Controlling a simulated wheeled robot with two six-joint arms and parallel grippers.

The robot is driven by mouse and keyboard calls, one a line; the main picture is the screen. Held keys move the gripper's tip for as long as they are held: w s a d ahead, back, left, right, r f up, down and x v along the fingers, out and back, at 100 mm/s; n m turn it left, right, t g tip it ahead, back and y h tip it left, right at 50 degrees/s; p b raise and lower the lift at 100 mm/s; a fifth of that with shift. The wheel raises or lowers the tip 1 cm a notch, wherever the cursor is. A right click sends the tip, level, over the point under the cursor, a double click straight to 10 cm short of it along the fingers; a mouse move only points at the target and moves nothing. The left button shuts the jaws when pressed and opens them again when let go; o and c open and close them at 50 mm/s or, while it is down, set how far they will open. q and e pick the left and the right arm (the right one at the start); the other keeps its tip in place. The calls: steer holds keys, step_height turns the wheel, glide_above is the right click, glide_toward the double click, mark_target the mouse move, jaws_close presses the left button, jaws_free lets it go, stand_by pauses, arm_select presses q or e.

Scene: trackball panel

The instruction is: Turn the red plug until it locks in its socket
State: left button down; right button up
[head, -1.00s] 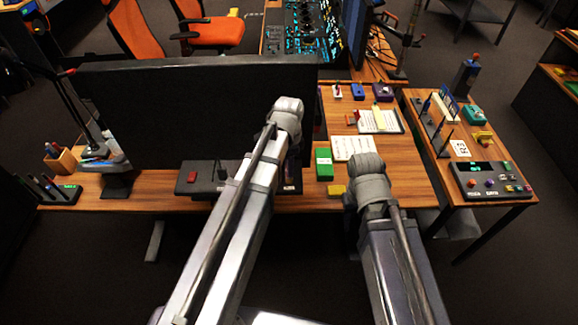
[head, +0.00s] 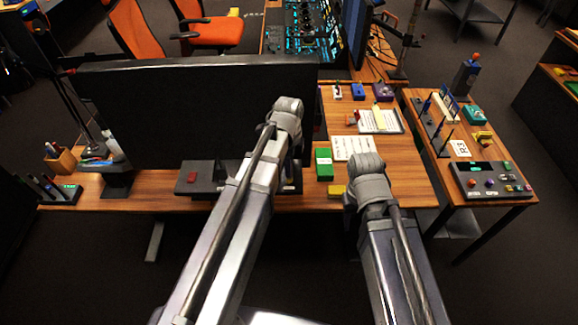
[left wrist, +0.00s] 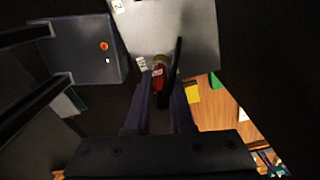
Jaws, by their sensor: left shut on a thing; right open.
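The red plug (left wrist: 158,80) shows in the left wrist view between the two dark fingers of my left gripper (left wrist: 162,88), which is shut on it. A pale grey panel face (left wrist: 200,30) lies just beyond the plug. The socket is hidden by the plug and fingers, so I cannot tell how deep the plug sits or whether it is locked. In the head view my left arm reaches over the desk's front edge and hides this gripper. My right arm ends near the desk's front edge, and its gripper is hidden.
A dark control box (head: 205,178) stands on the desk beside my left arm. A large black monitor (head: 180,115) rises behind it. A green box (head: 324,163) and a yellow block (head: 337,191) lie between my arms. The desk's right part has clear patches.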

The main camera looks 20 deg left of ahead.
arm_select(q)
steer(key=shift+m, duration=0.3)
steer(key=c, duration=0.7)
jaws_free()
step_height(320, 180, up, 8)
steer(key=p, duration=0.8)
steer(key=shift+f, duration=0.1)
